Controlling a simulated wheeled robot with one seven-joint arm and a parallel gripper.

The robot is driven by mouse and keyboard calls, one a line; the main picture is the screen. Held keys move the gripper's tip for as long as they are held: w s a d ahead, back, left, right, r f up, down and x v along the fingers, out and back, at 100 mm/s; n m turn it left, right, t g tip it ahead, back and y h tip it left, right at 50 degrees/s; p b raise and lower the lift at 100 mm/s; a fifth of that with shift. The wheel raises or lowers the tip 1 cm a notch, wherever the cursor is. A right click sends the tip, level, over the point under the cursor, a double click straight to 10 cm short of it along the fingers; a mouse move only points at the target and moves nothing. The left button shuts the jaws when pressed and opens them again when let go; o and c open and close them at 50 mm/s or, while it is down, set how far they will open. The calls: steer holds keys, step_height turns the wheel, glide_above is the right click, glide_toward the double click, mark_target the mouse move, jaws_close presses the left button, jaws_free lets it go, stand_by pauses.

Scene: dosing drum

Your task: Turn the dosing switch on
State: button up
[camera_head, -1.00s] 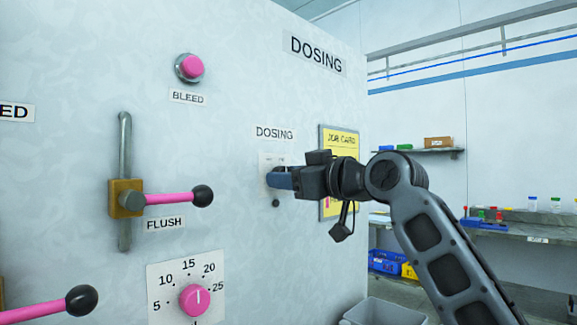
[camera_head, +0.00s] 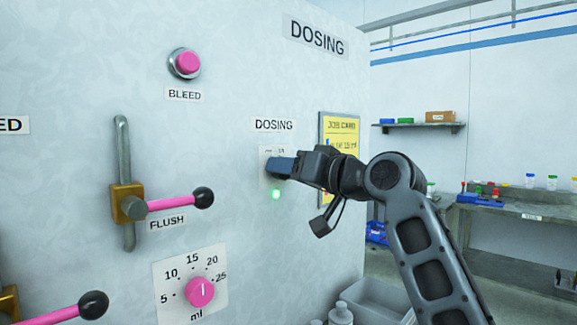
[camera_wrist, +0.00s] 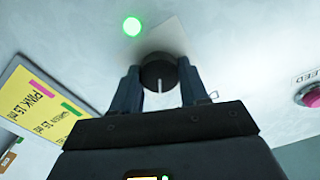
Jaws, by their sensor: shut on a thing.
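The dosing switch is a dark round knob (camera_wrist: 159,72) with a pale pointer line, on a white plate (camera_head: 268,178) under the DOSING label (camera_head: 274,125). My gripper (camera_head: 280,167) is at the panel, and in the wrist view its two blue-grey fingers (camera_wrist: 160,88) are shut on the knob, one on each side. In the head view the fingers hide most of the knob and its markings. A small round lamp (camera_head: 276,195) below the plate glows green; it also shows in the wrist view (camera_wrist: 132,26).
To the left on the panel are a pink BLEED button (camera_head: 187,62), a FLUSH lever (camera_head: 170,202) and a pink ml dial (camera_head: 200,292). A yellow job card (camera_head: 341,135) hangs right of the switch. A grey bin (camera_head: 375,295) stands below right.

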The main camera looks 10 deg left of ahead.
stand_by(0.3)
steer(key=o, duration=1.1)
steer(key=shift+c, duration=0.2)
steer(key=b+v, duration=0.1)
steer(key=v, duration=0.6)
steer(key=shift+s+d+b, duration=0.25)
steer(key=shift+d+b, duration=0.05)
steer(key=shift+d, duration=0.05)
